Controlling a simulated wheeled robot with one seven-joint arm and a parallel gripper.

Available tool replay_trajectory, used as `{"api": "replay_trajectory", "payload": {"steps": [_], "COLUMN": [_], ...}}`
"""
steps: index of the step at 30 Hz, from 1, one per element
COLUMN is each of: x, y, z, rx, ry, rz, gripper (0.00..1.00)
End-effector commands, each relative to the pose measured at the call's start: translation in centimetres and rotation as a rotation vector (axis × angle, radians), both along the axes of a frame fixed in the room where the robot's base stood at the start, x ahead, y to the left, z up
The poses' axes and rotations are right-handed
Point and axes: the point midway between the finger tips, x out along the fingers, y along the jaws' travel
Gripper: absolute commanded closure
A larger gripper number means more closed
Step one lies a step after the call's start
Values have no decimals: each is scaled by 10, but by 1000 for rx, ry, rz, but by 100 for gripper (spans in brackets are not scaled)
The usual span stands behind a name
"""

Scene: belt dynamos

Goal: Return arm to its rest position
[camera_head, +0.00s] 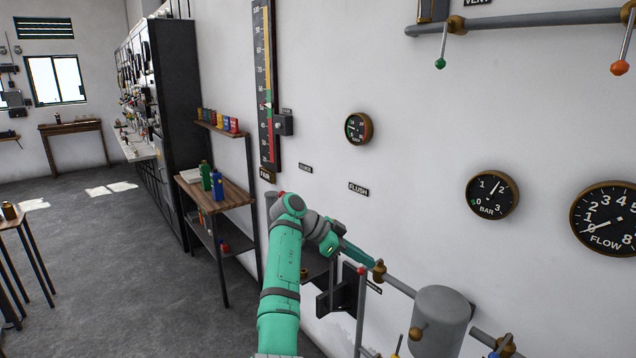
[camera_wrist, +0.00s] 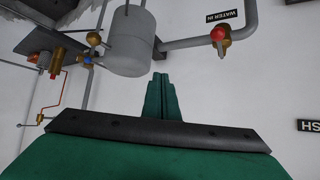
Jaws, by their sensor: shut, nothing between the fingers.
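My green arm reaches up from the bottom of the head view and bends toward the wall. My gripper (camera_head: 372,262) points right, near the pipe and the small brass valve (camera_head: 379,270) on it. In the wrist view my gripper (camera_wrist: 162,80) shows its two green fingers together, with nothing between them. Past the fingertips are a grey tank (camera_wrist: 131,42) and the white wall. The grey tank also shows in the head view (camera_head: 440,318), to the right of my gripper. I cannot tell whether the gripper touches the pipe.
A red-handled valve (camera_wrist: 218,34) sits on the pipe by a WATER IN label. Gauges (camera_head: 491,195) hang on the wall at right. A wooden-topped shelf unit (camera_head: 226,194) with bottles stands left of my arm. The grey floor (camera_head: 110,250) farther left is mostly clear.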

Motion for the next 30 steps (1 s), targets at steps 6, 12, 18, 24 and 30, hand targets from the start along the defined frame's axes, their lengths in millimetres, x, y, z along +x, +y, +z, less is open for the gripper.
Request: {"api": "replay_trajectory", "payload": {"steps": [6,12,18,24,30], "x": [3,4,4,-2,-24], "y": [-3,-17,-26,-22,-27], "z": [-28,-64,-113,-192,-276], "rx": [-4,-9,-17,-32,-49], "ry": [12,28,49,79,105], "rz": [40,84,159,301,456], "gripper": [100,100,100,100,100]}}
